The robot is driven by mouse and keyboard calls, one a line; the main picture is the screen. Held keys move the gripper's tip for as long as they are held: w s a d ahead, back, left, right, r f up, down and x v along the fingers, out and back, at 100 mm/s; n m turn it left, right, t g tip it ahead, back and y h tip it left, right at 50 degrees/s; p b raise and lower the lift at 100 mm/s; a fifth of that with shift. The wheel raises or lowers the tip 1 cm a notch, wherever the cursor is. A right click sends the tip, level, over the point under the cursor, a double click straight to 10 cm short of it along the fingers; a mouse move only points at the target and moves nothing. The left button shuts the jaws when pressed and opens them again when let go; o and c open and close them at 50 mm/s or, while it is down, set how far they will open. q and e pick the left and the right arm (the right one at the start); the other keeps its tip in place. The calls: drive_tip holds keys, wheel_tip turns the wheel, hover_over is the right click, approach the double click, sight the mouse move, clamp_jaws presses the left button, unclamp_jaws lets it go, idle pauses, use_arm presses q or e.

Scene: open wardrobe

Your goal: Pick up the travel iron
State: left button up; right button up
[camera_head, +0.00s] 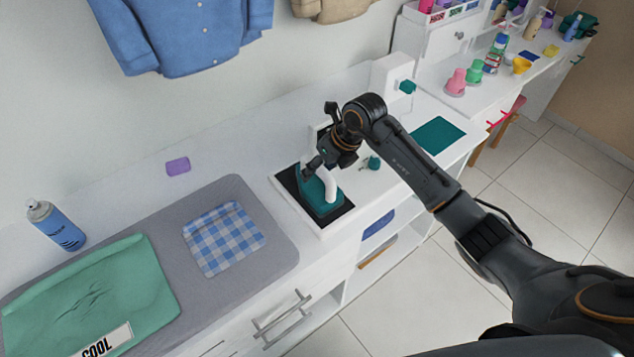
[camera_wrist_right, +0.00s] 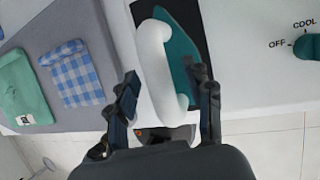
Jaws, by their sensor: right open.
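The travel iron has a teal body (camera_head: 312,195) and a white handle (camera_head: 330,186). It rests on a black pad (camera_head: 343,211) set in a white stand on the counter. My right gripper (camera_head: 322,164) is above and at the far end of the iron in the head view. In the right wrist view the open gripper (camera_wrist_right: 165,88) has one finger on each side of the white handle (camera_wrist_right: 153,60), with visible gaps. The teal body also shows there (camera_wrist_right: 182,40). Whether the fingertips reach down around the handle is unclear. My left gripper is out of view.
A teal dial (camera_wrist_right: 306,46) marked OFF and COOL is beside the iron. A grey ironing mat (camera_head: 262,215) holds a checked cloth (camera_head: 224,238) and a green garment (camera_head: 90,295). A blue spray can (camera_head: 56,226) and purple block (camera_head: 178,166) stand behind.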

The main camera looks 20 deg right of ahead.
clamp_jaws()
drive_tip(key=shift+r, duration=0.1)
drive_tip(key=shift+w, duration=0.1)
drive_tip(key=shift+r+b, duration=0.4)
wheel_tip(320, 180, up, 3)
drive_tip(key=shift+d+f+b, duration=0.15)
drive_tip(key=shift+f+b, duration=0.05)
drive_tip(key=shift+b, duration=0.55)
drive_tip(key=s+r, duration=0.1)
drive_tip(key=s+d+r+b, duration=0.1)
drive_tip(key=s+r, duration=0.2)
drive_tip(key=r, duration=0.1)
drive_tip(key=shift+s+d+r+b, duration=0.2)
drive_tip(key=shift+s+d+b, duration=0.1)
drive_tip(key=shift+d, duration=0.1)
drive_tip(key=s+d+r+b, duration=0.2)
drive_tip(key=s+d+r, duration=0.1)
drive_tip(key=s, duration=0.5)
drive_tip(key=shift+s+d+r, duration=0.15)
drive_tip(key=shift+s+r, duration=0.1)
drive_tip(key=shift+r, duration=0.35)
